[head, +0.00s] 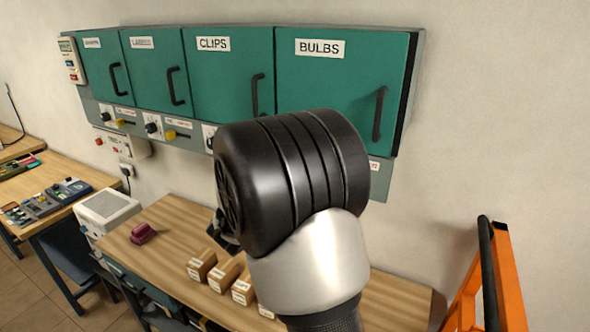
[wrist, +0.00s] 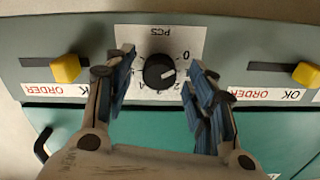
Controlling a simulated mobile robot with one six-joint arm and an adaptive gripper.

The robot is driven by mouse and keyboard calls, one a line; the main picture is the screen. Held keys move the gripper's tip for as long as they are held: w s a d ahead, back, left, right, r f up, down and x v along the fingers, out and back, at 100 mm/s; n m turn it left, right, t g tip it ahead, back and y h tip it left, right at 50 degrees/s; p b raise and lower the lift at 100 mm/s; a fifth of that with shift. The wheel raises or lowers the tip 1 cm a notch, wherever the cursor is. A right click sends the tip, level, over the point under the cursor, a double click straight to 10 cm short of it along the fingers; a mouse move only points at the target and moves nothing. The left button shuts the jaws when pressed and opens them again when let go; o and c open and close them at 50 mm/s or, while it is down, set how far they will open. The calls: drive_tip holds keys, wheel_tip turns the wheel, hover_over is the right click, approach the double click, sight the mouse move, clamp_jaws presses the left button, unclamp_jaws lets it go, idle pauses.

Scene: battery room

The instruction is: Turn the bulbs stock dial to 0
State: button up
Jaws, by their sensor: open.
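The wrist view looks upside down at a black round dial (wrist: 157,71) on a white scale plate marked PCS (wrist: 160,36). The 0 is at the plate's upper right. A pale pointer mark on the knob faces right, a little below the 0. My gripper (wrist: 161,73) is open, with one finger on each side of the dial and a visible gap to the knob on both sides. In the head view the BULBS cabinet (head: 325,85) is closed, and my arm hides the panel below it, including its dial.
Yellow sliders (wrist: 65,69) (wrist: 306,73) with ORDER/OK labels flank the dial. Cabinets such as CLIPS (head: 230,75) stand to the left. Below is a wooden bench (head: 160,215) with small boxes (head: 223,275) and a dark red object (head: 143,233). An orange frame (head: 500,280) stands at right.

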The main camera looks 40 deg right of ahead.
drive_tip(key=v, duration=1.1)
drive_tip(key=shift+s+a, duration=0.15)
drive_tip(key=shift+a, duration=0.15)
